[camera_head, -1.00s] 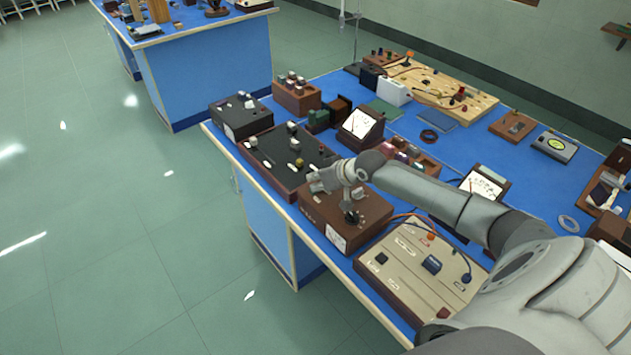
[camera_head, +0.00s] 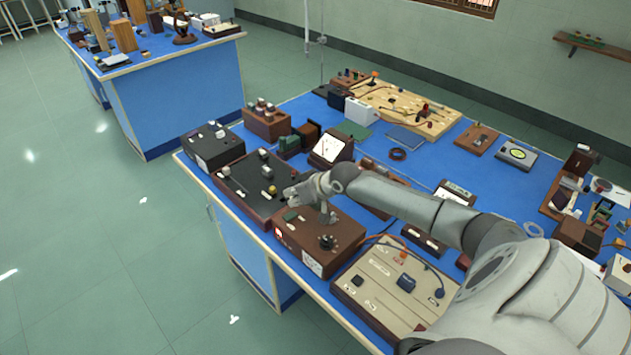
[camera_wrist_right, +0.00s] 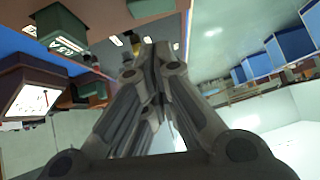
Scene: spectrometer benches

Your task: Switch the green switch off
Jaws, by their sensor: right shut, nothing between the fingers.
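A small dark green piece, which looks like the green switch (camera_head: 291,215), sits on the brown box (camera_head: 345,240) at its left end. The box also carries a black knob (camera_head: 327,242). Whether the switch is on or off is too small to tell. My right gripper (camera_head: 291,194) is shut and empty, just behind the green piece, near the edge of the black-topped panel (camera_head: 240,187). Contact cannot be told. In the right wrist view its fingers (camera_wrist_right: 155,55) meet at the tips. A green piece (camera_wrist_right: 150,8) shows at that view's top edge. My left gripper is out of view.
A beige panel (camera_head: 385,285) stands in front of the brown box. A meter (camera_head: 331,149), green blocks (camera_head: 289,146) and a wooden circuit board (camera_head: 405,108) stand behind on the blue bench. My right arm crosses above the bench. Another bench (camera_head: 180,95) stands farther back.

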